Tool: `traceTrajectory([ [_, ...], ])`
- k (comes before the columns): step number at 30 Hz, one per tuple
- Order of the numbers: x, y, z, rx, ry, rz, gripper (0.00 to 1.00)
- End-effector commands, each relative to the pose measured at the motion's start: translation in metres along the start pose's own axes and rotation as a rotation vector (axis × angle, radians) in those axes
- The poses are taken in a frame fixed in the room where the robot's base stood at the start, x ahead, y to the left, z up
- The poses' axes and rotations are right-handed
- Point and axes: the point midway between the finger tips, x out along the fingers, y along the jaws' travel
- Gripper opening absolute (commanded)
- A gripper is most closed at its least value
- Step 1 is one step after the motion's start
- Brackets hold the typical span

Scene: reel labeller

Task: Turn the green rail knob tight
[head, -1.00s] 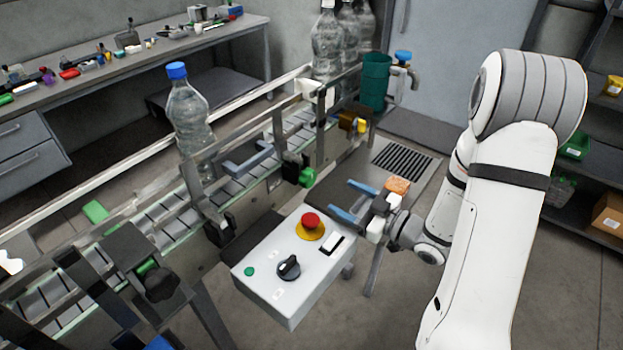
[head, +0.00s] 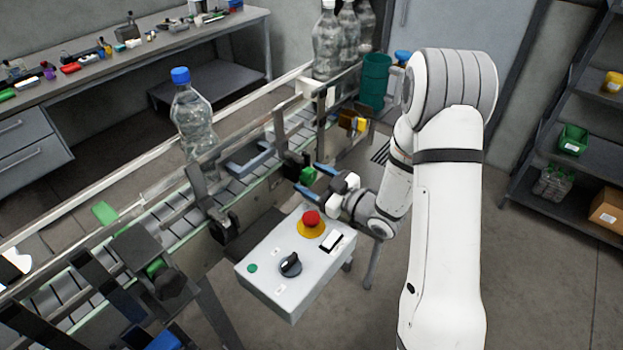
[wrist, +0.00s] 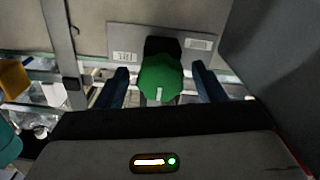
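The green rail knob (head: 308,175) sits on the near side of the conveyor rail, above the control box. In the wrist view the green knob (wrist: 160,78) is in the middle, with a pale mark on its lower front. My gripper (head: 313,180) has its blue fingers pointing at the rail, one on each side of the knob. In the wrist view my gripper (wrist: 160,88) is open, with a gap between each finger and the knob. The knob's mount behind it is dark and partly hidden.
A control box (head: 270,285) with a red emergency button (head: 311,218) and a black dial stands just below my gripper. A blue-capped bottle (head: 190,120) stands on the conveyor. A yellow part (head: 352,121) and a green bin (head: 374,82) are farther along the rail.

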Motion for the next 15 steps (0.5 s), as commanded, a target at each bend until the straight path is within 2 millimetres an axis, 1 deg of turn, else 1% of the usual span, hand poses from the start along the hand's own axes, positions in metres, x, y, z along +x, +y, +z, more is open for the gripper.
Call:
traceTrajectory([
  [1, -0.0002, 0.0001, 0.0000, 0.000, 0.000, 0.000, 0.59],
  [2, -0.0002, 0.0001, 0.0000, 0.000, 0.000, 0.000, 0.56],
  [15, -0.0007, 0.0007, -0.0001, 0.000, 0.000, 0.001, 0.20],
])
